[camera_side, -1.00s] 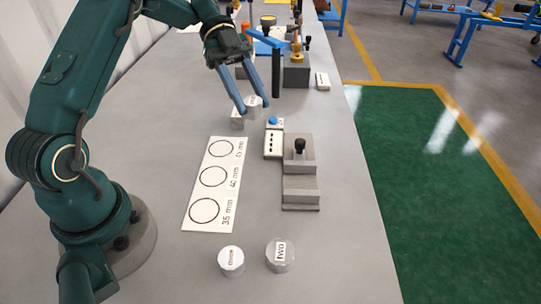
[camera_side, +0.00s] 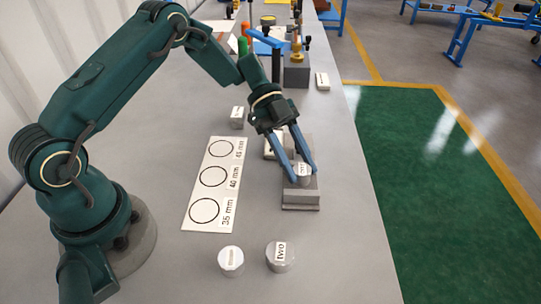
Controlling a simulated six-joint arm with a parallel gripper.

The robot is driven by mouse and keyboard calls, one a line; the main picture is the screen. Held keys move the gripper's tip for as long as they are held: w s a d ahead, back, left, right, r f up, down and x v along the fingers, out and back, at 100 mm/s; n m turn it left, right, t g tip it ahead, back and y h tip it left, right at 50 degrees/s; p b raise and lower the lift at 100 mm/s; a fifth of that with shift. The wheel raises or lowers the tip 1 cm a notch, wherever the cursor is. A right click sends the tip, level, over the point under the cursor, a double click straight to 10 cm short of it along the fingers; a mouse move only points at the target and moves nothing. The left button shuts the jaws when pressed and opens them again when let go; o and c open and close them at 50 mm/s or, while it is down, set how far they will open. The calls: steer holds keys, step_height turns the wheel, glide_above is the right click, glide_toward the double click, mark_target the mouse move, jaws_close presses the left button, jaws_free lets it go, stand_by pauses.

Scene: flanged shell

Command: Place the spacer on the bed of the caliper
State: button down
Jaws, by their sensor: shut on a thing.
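My gripper (camera_side: 304,177) is shut on a small silver spacer (camera_side: 303,169) with a white label, its lettering too small to read. The caliper (camera_side: 301,205) is a grey stepped block right of the middle of the bench. The spacer is at the caliper's lower front step, between my blue fingers. I cannot tell whether it touches the bed. My gripper and fingers hide the caliper's upper part and its black knob.
A white card (camera_side: 190,223) with three circles marked in mm lies left of the caliper. Other labelled cylinders stand at the front, one (camera_side: 231,261) beside another marked "two" (camera_side: 280,257), and one (camera_side: 237,117) behind the card. Tools and a grey block (camera_side: 297,76) stand at the back.

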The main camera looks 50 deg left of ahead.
steer(key=shift+f, duration=0.3)
steer(key=shift+f, duration=0.35)
